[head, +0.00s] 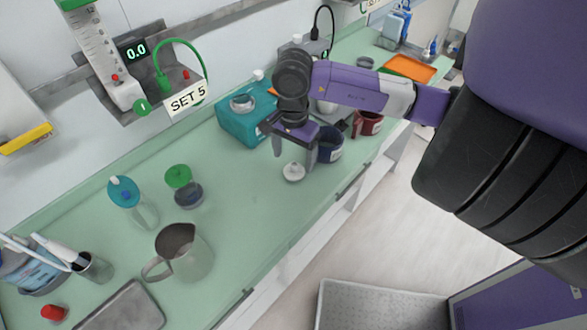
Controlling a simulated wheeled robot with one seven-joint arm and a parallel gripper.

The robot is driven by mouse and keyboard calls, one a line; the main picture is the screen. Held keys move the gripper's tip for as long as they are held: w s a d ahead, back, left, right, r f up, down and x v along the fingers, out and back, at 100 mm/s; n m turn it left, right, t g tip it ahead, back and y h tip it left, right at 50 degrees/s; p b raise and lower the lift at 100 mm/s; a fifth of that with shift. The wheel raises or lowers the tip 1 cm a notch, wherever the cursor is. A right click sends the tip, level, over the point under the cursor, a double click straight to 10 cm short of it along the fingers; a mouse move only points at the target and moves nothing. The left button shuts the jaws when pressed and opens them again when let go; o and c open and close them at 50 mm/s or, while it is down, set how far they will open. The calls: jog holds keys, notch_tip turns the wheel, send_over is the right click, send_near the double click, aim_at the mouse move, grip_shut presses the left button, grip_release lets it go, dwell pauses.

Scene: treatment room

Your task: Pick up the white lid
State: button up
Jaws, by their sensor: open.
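The white lid (293,173) is small and round with a knob on top. It lies flat on the green counter in the head view. My gripper (295,151) is open and empty, pointing down just above and behind the lid in the picture. The fingers look spread to either side of the space over the knob. I cannot tell the exact height between fingertips and lid. The lid's top and near side show clearly.
A dark blue mug (329,147) stands close to the gripper's right, with a dark red mug (368,124) beyond. A teal box (243,117) is behind left. The counter between is clear.

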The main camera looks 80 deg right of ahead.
aim_at(294, 165)
jog(key=shift+f+p, duration=0.5)
jog(key=shift+f, duration=1.45)
jog(key=c, duration=1.4)
jog(key=shift+c, duration=0.2)
jog(key=shift+r, duration=0.15)
